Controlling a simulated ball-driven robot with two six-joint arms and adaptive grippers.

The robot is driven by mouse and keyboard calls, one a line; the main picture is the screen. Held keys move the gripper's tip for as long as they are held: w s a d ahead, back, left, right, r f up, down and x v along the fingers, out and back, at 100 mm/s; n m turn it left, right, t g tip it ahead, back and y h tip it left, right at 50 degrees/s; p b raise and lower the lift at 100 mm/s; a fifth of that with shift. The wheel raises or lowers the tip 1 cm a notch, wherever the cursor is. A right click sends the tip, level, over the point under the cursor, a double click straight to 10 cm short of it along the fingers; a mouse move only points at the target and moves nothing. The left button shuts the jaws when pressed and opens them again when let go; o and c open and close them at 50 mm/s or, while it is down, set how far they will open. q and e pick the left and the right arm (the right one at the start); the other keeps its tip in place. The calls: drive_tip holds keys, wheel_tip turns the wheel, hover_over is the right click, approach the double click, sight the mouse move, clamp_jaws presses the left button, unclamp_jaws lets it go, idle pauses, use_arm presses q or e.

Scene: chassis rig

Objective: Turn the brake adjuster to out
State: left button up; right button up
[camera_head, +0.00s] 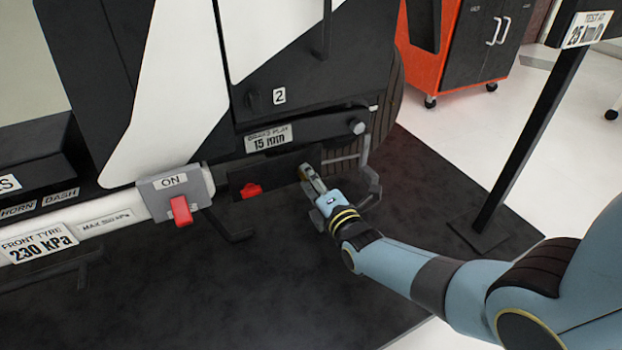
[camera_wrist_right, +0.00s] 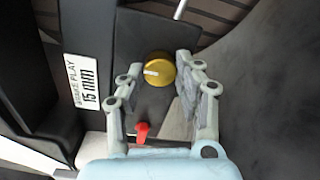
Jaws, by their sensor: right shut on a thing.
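The brake adjuster is a round gold knob (camera_wrist_right: 159,70) with a white pointer mark, on a dark plate. In the right wrist view the mark points left. My right gripper (camera_wrist_right: 161,75) has one finger on each side of the knob and is shut on it. In the head view my right gripper (camera_head: 308,177) reaches the lower dark plate from the right and mostly hides the knob. The sign "BRAKE PLAY 15 mm" (camera_head: 269,139) is above and left of the gripper; it also shows in the right wrist view (camera_wrist_right: 82,88). My left gripper is not in view.
A red knob (camera_head: 251,190) sits left of my right gripper. Further left is a red switch (camera_head: 181,210) under an "ON" label. A grey bracket (camera_head: 368,180) is close to the right of my gripper. A black sign post (camera_head: 530,140) stands right.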

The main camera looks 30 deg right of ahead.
drive_tip(key=o, duration=1.1)
drive_tip(key=shift+o, duration=0.2)
drive_tip(key=s, duration=1.2)
drive_tip(key=shift+a, duration=0.35)
drive_tip(key=shift+f, duration=0.1)
